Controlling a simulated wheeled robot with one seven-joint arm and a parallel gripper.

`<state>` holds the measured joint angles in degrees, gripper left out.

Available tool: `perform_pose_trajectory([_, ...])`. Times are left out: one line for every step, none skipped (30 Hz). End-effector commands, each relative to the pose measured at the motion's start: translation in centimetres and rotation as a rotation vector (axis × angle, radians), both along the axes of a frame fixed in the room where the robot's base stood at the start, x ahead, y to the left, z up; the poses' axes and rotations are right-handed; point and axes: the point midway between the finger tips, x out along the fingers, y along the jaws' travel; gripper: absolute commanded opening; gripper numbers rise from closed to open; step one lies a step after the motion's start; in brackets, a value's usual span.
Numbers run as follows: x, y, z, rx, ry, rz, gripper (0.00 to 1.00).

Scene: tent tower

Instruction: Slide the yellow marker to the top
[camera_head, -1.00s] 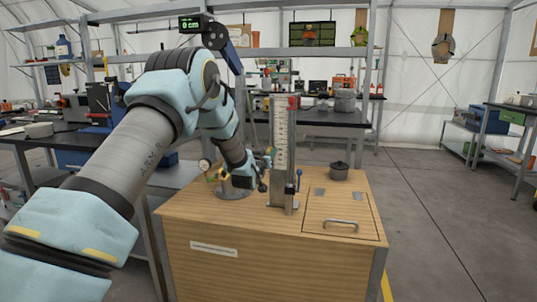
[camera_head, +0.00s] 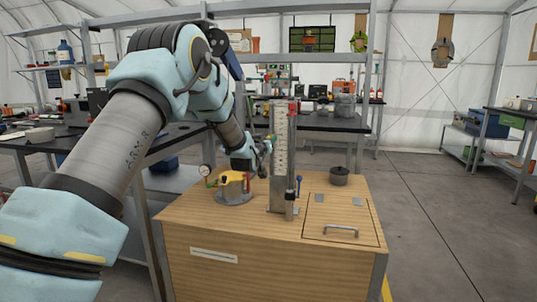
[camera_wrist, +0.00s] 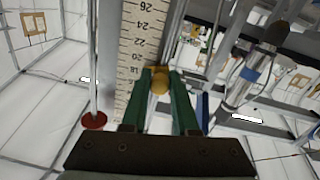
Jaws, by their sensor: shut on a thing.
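The yellow marker (camera_wrist: 160,82) is a round yellow knob in the wrist view, beside a scale near the 18 mark. My gripper (camera_wrist: 162,78) has its two green fingers closed on either side of the knob. The scale strip (camera_wrist: 140,55) shows printed numbers from 18 up to 26. In the head view, the upright metal tower (camera_head: 281,155) with its white scale stands on a wooden cabinet, and my gripper (camera_head: 264,148) is at its left side, about mid-height. The marker cannot be made out in the head view.
A shelf frame and bench (camera_head: 330,120) stand behind. A red disc (camera_wrist: 94,121) lies left of the fingers.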

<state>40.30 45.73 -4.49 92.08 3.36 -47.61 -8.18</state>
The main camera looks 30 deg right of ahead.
Motion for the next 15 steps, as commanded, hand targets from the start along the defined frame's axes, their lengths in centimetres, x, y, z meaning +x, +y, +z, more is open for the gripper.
perform_pose_trajectory([-0.2, -0.2, 1.8, -0.006, -0.004, -0.004, 0.00])
perform_pose_trajectory([-0.2, -0.2, 2.6, -0.005, -0.003, -0.004, 0.00])
perform_pose_trajectory([-0.2, -0.2, 3.5, -0.006, -0.004, -0.004, 0.00])
perform_pose_trajectory([-0.2, -0.2, 4.2, -0.005, -0.003, -0.004, 0.00])
perform_pose_trajectory([-0.2, -0.2, 4.9, -0.005, -0.003, -0.004, 0.00])
perform_pose_trajectory([-0.2, -0.2, 5.7, -0.005, -0.003, -0.004, 0.00])
perform_pose_trajectory([-0.2, -0.2, 6.2, -0.003, -0.002, -0.004, 0.00])
perform_pose_trajectory([-0.2, -0.2, 6.7, -0.004, -0.003, -0.004, 0.00])
perform_pose_trajectory([-0.2, -0.2, 7.4, -0.004, -0.003, -0.004, 0.00])
perform_pose_trajectory([-0.2, -0.2, 7.8, -0.003, -0.002, -0.004, 0.00])
perform_pose_trajectory([-0.2, -0.2, 8.1, -0.003, -0.002, -0.004, 0.00])
perform_pose_trajectory([-0.2, -0.2, 8.5, -0.003, -0.002, -0.004, 0.00])
perform_pose_trajectory([-0.2, -0.2, 8.8, -0.003, -0.002, -0.004, 0.00])
perform_pose_trajectory([-0.2, -0.2, 9.0, -0.003, -0.001, -0.005, 0.00])
perform_pose_trajectory([-0.2, -0.2, 9.3, -0.002, -0.002, -0.005, 0.00])
